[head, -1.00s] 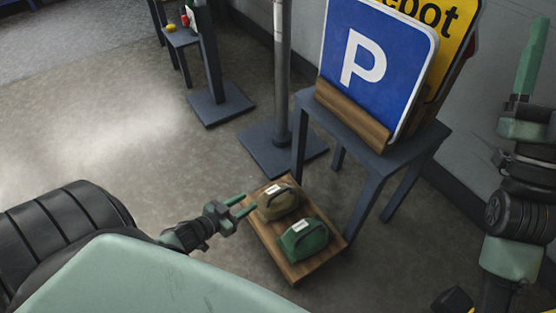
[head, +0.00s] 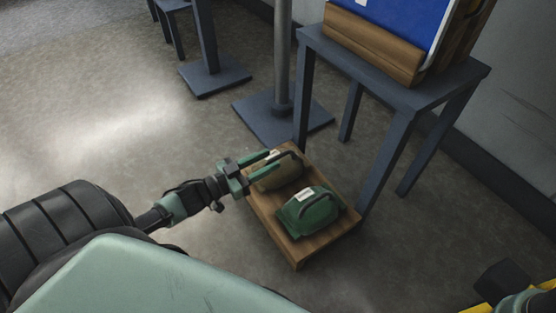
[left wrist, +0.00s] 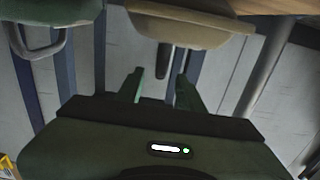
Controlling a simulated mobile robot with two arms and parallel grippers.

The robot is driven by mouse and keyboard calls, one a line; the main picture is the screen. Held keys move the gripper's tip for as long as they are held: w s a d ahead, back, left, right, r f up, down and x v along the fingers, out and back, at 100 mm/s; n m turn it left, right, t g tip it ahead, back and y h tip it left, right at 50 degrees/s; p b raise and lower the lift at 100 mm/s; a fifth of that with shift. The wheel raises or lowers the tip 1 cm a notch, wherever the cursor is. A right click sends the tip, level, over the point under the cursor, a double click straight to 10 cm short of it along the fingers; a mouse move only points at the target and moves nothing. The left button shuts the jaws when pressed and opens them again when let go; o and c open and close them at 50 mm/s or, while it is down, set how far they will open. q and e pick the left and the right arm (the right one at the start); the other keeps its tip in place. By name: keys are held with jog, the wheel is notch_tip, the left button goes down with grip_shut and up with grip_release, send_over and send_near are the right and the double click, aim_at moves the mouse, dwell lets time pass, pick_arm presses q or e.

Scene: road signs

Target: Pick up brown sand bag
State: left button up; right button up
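The brown sand bag (head: 278,177) lies on a wooden board (head: 309,250) on the floor, beside a green sand bag (head: 311,214). My left gripper (head: 284,160) is open, its two green fingers reaching over the brown bag near its dark handle and partly covering it. The green bag also shows there (left wrist: 45,12).
A dark table (head: 425,95) with a wooden sign holder (head: 372,45) and a blue sign (head: 405,22) stands just behind the board. A pole on a square base (head: 283,118) stands to its left. The floor at left is clear.

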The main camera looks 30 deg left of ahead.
aim_at(274, 158)
pick_arm(q)
jog(key=b+x, duration=0.1)
jog(key=x, duration=0.1)
jog(key=b+x, duration=0.2)
jog(key=shift+f+b, duration=0.3)
jog(key=shift+f, duration=0.1)
jog(key=shift+w+d, duration=0.15)
jog(key=shift+w, duration=0.15)
jog(key=shift+w+r, duration=0.1)
jog(key=shift+r, duration=0.1)
grip_shut()
dwell(0.5)
jog(key=shift+r, duration=0.15)
